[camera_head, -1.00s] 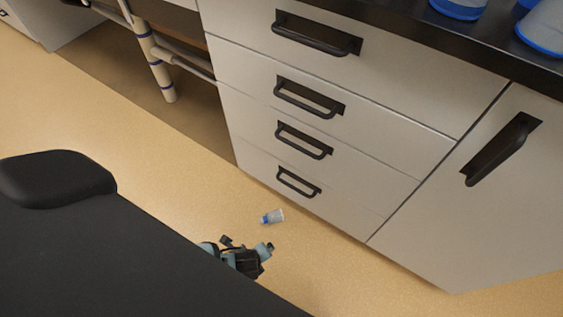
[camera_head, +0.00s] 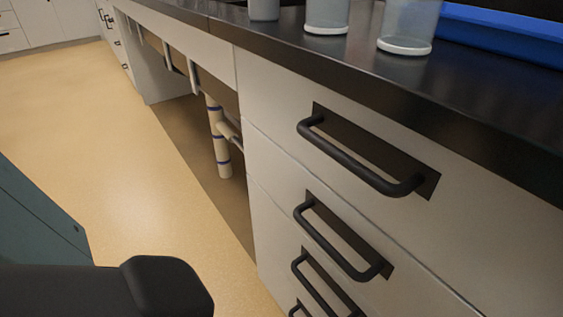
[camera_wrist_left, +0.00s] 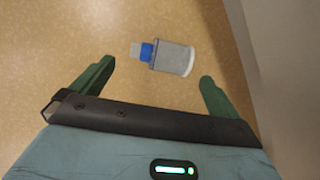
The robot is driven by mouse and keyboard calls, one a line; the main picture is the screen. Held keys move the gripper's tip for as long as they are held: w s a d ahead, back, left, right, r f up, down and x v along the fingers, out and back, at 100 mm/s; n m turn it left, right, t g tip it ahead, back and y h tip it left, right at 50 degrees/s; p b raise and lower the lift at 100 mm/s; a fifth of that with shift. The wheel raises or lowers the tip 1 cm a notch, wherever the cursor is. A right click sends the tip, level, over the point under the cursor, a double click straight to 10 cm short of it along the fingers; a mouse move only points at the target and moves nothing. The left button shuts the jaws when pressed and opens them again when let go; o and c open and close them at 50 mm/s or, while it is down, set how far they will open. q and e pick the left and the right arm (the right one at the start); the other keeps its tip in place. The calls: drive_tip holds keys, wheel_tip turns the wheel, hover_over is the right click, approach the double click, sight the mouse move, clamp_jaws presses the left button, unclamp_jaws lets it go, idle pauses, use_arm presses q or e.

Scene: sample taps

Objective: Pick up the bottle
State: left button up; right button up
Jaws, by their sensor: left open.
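The bottle (camera_wrist_left: 173,58) lies on its side on the floor in the left wrist view. It has a clear grey body, a blue collar and a pale tip pointing left. My left gripper (camera_wrist_left: 157,70) is open, its two green fingers spread wide. The bottle lies just ahead of the fingertips, within the span between them in the picture, and is not gripped. How far the fingers are above the floor is hard to tell. Neither the bottle nor the left gripper shows in the head view now. My right gripper is in no view.
A white drawer cabinet (camera_head: 262,150) with black handles (camera_head: 360,160) stands along the right. Its dark countertop (camera_head: 450,105) bears several containers (camera_head: 408,25) and a blue tray (camera_head: 510,35). Open tan floor (camera_head: 130,200) lies left. A pale vertical surface (camera_wrist_left: 260,40) rises right of the gripper.

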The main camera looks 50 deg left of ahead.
use_arm(q)
drive_tip(key=shift+w+a+f, duration=0.15)
drive_tip(key=shift+f, duration=0.45)
drive_tip(key=shift+f+b, duration=0.1)
drive_tip(key=shift+b, duration=0.2)
drive_tip(key=shift+w+f, duration=0.1)
drive_tip(key=shift+f, duration=0.15)
drive_tip(key=b+x, duration=0.3)
drive_tip(key=shift+f+b, duration=0.3)
drive_tip(key=shift+f, duration=0.1)
drive_tip(key=shift+w+f+b, duration=0.2)
drive_tip(key=shift+f+b, duration=0.1)
drive_tip(key=shift+f, duration=0.1)
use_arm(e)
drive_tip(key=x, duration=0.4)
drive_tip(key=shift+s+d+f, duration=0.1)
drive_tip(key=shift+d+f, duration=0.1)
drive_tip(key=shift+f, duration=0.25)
use_arm(q)
drive_tip(key=shift+r, duration=0.1)
